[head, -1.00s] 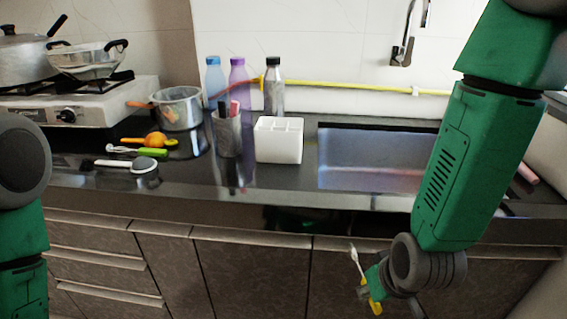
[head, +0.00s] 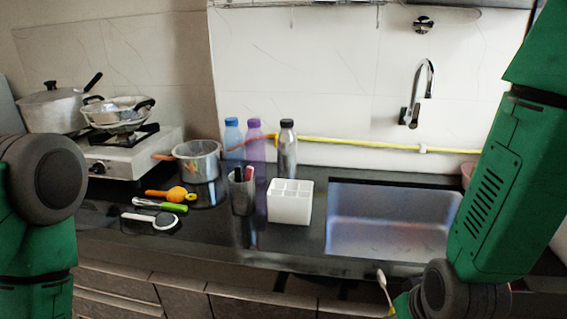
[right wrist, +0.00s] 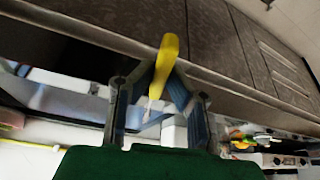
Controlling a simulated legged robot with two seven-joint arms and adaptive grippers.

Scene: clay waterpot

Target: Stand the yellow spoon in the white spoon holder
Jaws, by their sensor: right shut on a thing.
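The white spoon holder (head: 290,213) is a block with several open-topped compartments. It stands upright on the dark counter, left of the sink. My right gripper (right wrist: 158,85) is shut on the yellow spoon (right wrist: 167,62), whose yellow handle shows between the fingers in the right wrist view. In the head view the pale end of the yellow spoon (head: 383,280) points up at the bottom edge, in front of the counter, right of and well apart from the holder. My right gripper (head: 398,304) is partly cut off there. My left arm shows at the left, but its gripper is out of view.
A grey utensil cup (head: 240,196) stands just left of the holder. Several bottles (head: 255,140) stand behind it. A saucepan (head: 197,163) and loose utensils (head: 150,222) are further left. The sink (head: 390,225) is to the right, with a faucet (head: 412,105) above.

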